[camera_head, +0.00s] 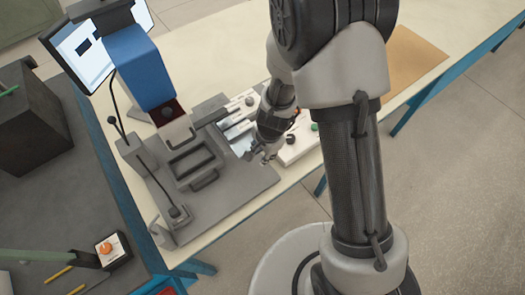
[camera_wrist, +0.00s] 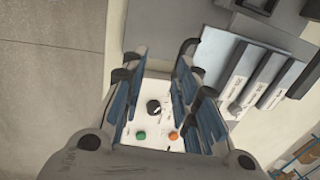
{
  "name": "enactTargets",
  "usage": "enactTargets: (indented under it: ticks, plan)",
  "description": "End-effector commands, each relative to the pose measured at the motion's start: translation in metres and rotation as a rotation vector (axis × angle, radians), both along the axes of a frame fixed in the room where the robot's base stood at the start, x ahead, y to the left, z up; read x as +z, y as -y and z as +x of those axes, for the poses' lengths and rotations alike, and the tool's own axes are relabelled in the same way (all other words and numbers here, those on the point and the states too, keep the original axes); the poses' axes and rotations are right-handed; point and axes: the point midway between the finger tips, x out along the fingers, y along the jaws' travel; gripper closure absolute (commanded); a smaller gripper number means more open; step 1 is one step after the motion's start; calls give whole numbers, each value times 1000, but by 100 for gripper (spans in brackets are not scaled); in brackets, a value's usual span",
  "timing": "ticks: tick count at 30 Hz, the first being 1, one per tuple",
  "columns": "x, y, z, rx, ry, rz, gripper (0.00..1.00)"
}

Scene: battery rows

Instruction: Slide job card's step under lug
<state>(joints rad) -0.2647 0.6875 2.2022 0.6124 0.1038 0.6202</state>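My gripper (camera_head: 267,156) is low over the right side of the grey machine base, beside a white control box. In the wrist view my gripper (camera_wrist: 158,72) is open, its two blue-lined fingers apart with nothing held between them. Several pale, labelled strips (camera_wrist: 262,82) lie side by side right of the fingers; in the head view the strips (camera_head: 236,130) are partly hidden by my arm. A pale bluish panel (camera_wrist: 222,55) lies beside them. I cannot tell which piece is the job card, its step or the lug.
The white control box (camera_wrist: 153,116) has a black knob, a green button and an orange button. A grey machine (camera_head: 228,192) with a blue head (camera_head: 140,65) stands left of my gripper. A monitor (camera_head: 85,58) stands behind. A brown mat (camera_head: 412,62) lies at the right.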

Motion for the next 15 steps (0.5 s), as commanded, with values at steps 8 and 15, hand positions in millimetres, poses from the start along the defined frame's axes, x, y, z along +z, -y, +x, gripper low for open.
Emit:
enactTargets:
  ticks: [8, 15]
  plan:
    - [22, 2, -3, 0, 0, 0, 72]
    - [39, 4, -5, 0, 0, 0, 72]
